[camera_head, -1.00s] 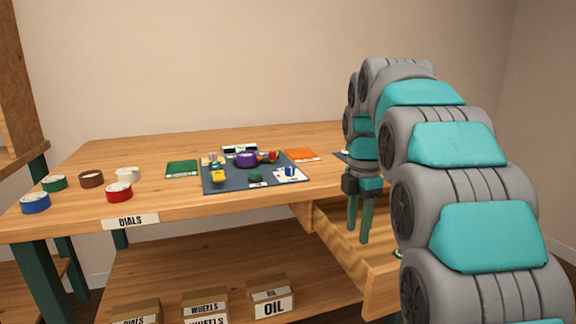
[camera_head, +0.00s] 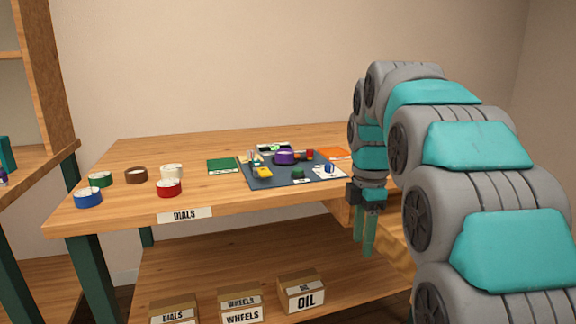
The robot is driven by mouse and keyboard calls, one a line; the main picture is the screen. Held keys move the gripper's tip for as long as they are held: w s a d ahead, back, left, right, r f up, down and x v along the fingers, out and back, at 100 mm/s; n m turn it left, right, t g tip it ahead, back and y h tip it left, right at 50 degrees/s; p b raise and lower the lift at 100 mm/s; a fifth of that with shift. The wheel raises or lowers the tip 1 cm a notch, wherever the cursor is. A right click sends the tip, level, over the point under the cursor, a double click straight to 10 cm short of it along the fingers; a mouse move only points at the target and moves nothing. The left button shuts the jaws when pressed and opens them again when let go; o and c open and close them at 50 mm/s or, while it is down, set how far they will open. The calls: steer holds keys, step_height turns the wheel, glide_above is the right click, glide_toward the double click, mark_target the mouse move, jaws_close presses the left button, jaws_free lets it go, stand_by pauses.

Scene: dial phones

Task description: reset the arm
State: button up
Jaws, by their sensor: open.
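My gripper (camera_head: 364,240) points straight down at the right end of the workbench, with its two green fingers apart and nothing visible between them. It hangs in front of the open wooden drawer (camera_head: 398,252), beside the bench's front edge. My arm covers the right part of the bench and much of the drawer. The drawer's contents are hidden.
A dark mat (camera_head: 255,182) with a purple round part (camera_head: 286,157) and small items lies mid-bench. Labelled boxes (camera_head: 301,293) stand on the lower shelf. A wooden shelf unit (camera_head: 50,80) stands at left.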

steer(key=s+f+m, duration=0.3)
steer(key=s+m, duration=0.2)
steer(key=s, duration=0.3)
steer(key=s+f+m, duration=0.3)
steer(key=s+m, duration=0.2)
steer(key=s, duration=0.3)
steer(key=shift+s+f+g, duration=0.2)
steer(key=shift+f+g, duration=0.1)
steer(key=shift+g, duration=0.1)
steer(key=shift+o, duration=0.5)
steer(key=s+f+m, duration=0.4)
steer(key=s, duration=0.4)
steer(key=s+f+m, duration=0.5)
steer(key=s, duration=0.3)
steer(key=shift+s+f+g, duration=0.15)
steer(key=shift+f+g, duration=0.1)
steer(key=shift+g, duration=0.15)
steer(key=shift+s+a+m, duration=0.1)
steer(key=shift+s+m, duration=0.05)
steer(key=shift+m, duration=0.15)
steer(key=shift+c, duration=0.5)
